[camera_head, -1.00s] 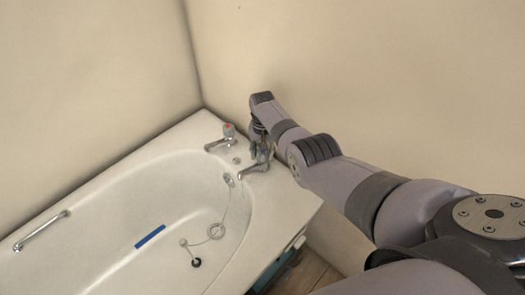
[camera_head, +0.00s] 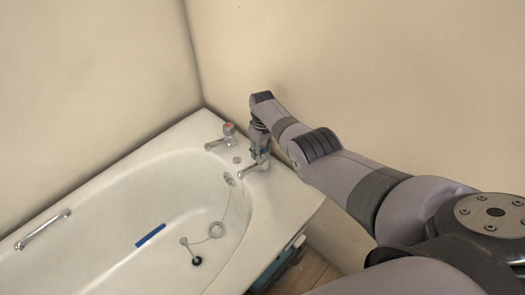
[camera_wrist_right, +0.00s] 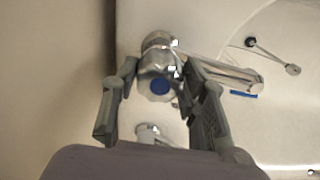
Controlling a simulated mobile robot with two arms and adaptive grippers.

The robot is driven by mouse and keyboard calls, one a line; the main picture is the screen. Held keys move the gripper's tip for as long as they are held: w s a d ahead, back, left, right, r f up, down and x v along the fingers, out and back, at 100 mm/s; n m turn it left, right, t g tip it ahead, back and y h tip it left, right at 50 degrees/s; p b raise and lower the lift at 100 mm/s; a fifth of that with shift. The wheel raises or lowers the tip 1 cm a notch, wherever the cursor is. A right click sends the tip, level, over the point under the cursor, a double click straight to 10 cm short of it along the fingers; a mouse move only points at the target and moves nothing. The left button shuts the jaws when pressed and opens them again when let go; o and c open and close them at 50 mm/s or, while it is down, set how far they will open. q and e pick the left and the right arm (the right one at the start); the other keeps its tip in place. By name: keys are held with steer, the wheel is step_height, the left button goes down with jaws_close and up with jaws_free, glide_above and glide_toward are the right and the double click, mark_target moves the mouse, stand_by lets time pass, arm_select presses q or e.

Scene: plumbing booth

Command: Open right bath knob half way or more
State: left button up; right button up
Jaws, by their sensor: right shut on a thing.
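In the head view my right gripper (camera_head: 260,145) reaches down over this tap and hides most of the knob. The tap's spout (camera_head: 252,170) shows below it. My left gripper is not in view.
The other tap, with a red cap (camera_head: 229,128), stands beside the held one. The white bathtub (camera_head: 110,185) holds a blue strip (camera_head: 150,235) and a plug (camera_head: 196,261) on a chain. A grab rail (camera_head: 42,230) is at left. Walls close in behind the taps.

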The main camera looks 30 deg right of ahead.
mark_target(262, 150)
steer(key=shift+n, duration=1.6)
steer(key=o, duration=1.2)
steer(key=shift+c, duration=0.2)
steer(key=shift+r, duration=0.1)
steer(key=shift+w+r, duration=0.1)
steer(key=shift+r, duration=0.4)
step_height(262, 150, up, 11)
steer(key=shift+f, duration=0.1)
